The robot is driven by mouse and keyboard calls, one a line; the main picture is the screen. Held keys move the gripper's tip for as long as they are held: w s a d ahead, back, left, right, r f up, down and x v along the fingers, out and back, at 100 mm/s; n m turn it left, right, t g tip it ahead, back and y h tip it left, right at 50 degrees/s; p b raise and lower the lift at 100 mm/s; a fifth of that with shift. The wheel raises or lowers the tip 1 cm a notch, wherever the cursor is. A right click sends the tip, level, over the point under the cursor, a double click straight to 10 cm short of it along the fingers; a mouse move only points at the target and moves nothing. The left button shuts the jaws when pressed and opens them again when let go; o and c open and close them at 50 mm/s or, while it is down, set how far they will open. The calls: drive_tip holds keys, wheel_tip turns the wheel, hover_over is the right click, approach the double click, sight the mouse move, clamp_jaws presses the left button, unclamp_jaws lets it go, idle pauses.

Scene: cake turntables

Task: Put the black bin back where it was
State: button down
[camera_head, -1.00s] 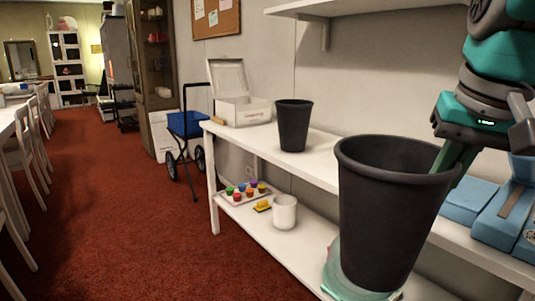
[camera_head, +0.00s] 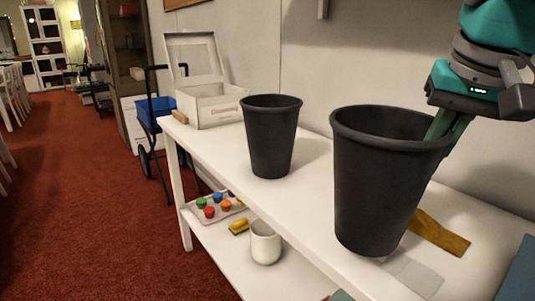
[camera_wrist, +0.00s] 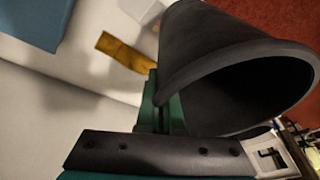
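A large black bin (camera_head: 378,185) is upright in the right half of the head view. My gripper (camera_head: 441,130) is at the right side of its rim, with the fingers closed on the bin's wall. The bin's base appears over the white tabletop (camera_head: 325,235); I cannot tell whether it touches. In the wrist view the same bin (camera_wrist: 215,50) fills the upper right, its open mouth toward the camera, beside my green fingers (camera_wrist: 160,108). A second black bin (camera_head: 271,140) stands upright on the table, left of the held one.
A white box with a raised lid (camera_head: 207,105) stands at the table's far end. An orange-brown cloth (camera_head: 438,235) and a grey sheet (camera_head: 412,273) lie right of the held bin. A white cup (camera_head: 265,245) and a paint tray (camera_head: 215,210) are on the lower shelf.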

drive_tip(key=w+a+f+b, duration=0.1)
drive_tip(key=w+f, duration=0.1)
drive_tip(key=w, duration=0.5)
drive_tip(key=w+a+f+b, duration=0.1)
drive_tip(key=w+f+b, duration=0.1)
drive_tip(key=w, duration=0.5)
drive_tip(key=shift+w+a+f, duration=0.35)
drive_tip(key=shift+w+f, duration=0.05)
drive_tip(key=shift+f, duration=0.1)
drive_tip(key=c, duration=1.1)
unclamp_jaws()
drive_tip(key=shift+f, duration=0.1)
